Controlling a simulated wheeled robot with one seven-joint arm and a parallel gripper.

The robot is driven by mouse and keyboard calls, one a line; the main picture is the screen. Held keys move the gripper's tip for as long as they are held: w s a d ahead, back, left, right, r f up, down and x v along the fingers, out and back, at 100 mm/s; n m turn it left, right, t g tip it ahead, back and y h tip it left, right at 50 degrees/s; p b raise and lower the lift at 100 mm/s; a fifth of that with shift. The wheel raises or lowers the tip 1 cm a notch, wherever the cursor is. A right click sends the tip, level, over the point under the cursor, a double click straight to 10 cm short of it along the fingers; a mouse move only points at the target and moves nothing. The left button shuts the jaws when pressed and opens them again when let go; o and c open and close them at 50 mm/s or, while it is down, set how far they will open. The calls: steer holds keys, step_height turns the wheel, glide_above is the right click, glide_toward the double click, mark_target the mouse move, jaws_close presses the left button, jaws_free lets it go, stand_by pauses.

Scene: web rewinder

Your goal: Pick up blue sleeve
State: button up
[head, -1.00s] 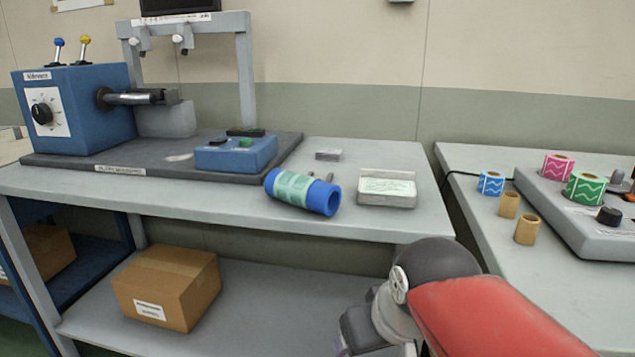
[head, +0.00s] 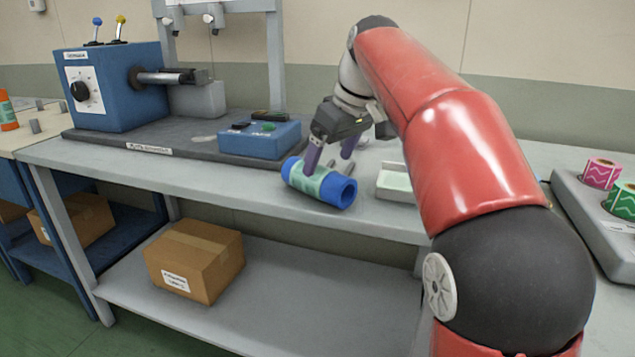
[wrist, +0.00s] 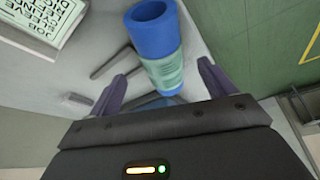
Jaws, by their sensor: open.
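The blue sleeve (head: 319,184) is a hollow blue tube with a pale green label band around its middle. It lies on its side near the front edge of the grey bench. My gripper (head: 330,160) is open and reaches down at the sleeve from above and behind. In the wrist view the sleeve (wrist: 157,45) lies between the two purple fingers of my gripper (wrist: 162,85), with a visible gap to each finger. Whether a finger touches it cannot be told. My arm hides part of the bench to the right.
A white tray with a printed card (head: 394,182) stands right of the sleeve. A blue button box (head: 259,139) is behind it to the left, near the blue rewinder (head: 117,86). Grey pegs (wrist: 110,62) lie beside the sleeve. A cardboard box (head: 195,258) sits on the lower shelf.

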mark_target(323, 168)
steer(key=x, duration=0.3)
steer(key=b+x, duration=0.1)
steer(key=x, duration=0.2)
steer(key=shift+a, duration=0.25)
steer(key=shift+r, duration=0.2)
steer(key=c, duration=1.5)
